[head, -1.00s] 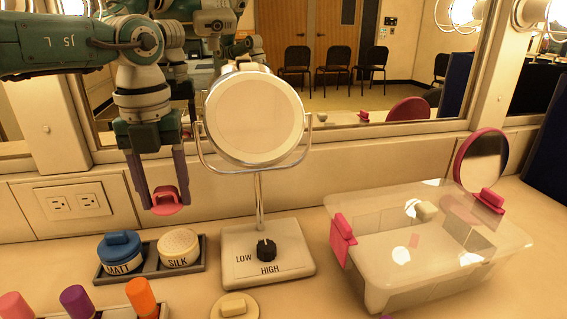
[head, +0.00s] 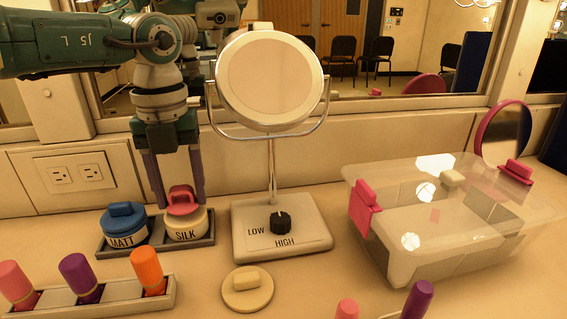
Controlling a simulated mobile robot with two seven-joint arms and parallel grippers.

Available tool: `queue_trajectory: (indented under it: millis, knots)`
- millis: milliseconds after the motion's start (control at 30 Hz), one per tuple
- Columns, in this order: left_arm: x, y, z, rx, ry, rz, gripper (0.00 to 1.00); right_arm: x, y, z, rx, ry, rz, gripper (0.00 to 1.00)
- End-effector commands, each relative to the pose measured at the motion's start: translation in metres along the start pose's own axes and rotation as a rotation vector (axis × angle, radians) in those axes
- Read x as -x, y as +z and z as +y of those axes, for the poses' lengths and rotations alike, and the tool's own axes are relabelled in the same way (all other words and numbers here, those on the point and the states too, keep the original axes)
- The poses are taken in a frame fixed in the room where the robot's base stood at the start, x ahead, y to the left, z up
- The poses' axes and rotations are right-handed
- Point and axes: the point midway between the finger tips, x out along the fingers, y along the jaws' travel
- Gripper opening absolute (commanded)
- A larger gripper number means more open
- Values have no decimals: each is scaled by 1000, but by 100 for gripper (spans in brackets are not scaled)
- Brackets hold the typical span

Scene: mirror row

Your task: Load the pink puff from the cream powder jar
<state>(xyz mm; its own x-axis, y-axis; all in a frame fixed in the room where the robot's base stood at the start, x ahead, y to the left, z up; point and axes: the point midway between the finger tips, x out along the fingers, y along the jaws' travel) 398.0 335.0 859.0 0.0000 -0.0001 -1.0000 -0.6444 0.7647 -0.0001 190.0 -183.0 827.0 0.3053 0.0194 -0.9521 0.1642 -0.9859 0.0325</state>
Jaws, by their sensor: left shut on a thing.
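The cream powder jar (head: 187,228), marked SILK, stands in a dark tray (head: 111,253) at the left. My left gripper (head: 181,200) points down over this jar, its fingers shut on the pink puff (head: 182,209). The puff is at the jar's top and covers most of its powder surface; whether it presses on the powder I cannot tell. The blue jar (head: 124,226), marked MATT, stands to its left in the same tray. A round cream lid with a knob (head: 247,289) lies on the counter in front. My right gripper is not in view.
A round mirror on a stand with a LOW/HIGH knob (head: 281,221) stands close right of the jar. A clear bin (head: 440,245) with pink latches is further right. A rack of capped sticks (head: 92,292) is at front left. Wall mirrors line the back.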

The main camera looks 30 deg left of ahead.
Motion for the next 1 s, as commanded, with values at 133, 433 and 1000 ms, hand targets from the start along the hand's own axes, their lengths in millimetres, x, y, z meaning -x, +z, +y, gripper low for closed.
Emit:
queue_trajectory:
  millis: [133, 433, 1000]
  knots:
    - [0, 0, 0, 0, 0, 0, 15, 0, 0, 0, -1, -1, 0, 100]
    - [-1, 0, 0, 0, 0, 0, 15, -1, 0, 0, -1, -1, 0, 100]
    - [-9, 0, 0, 0, 0, 1, 15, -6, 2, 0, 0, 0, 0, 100]
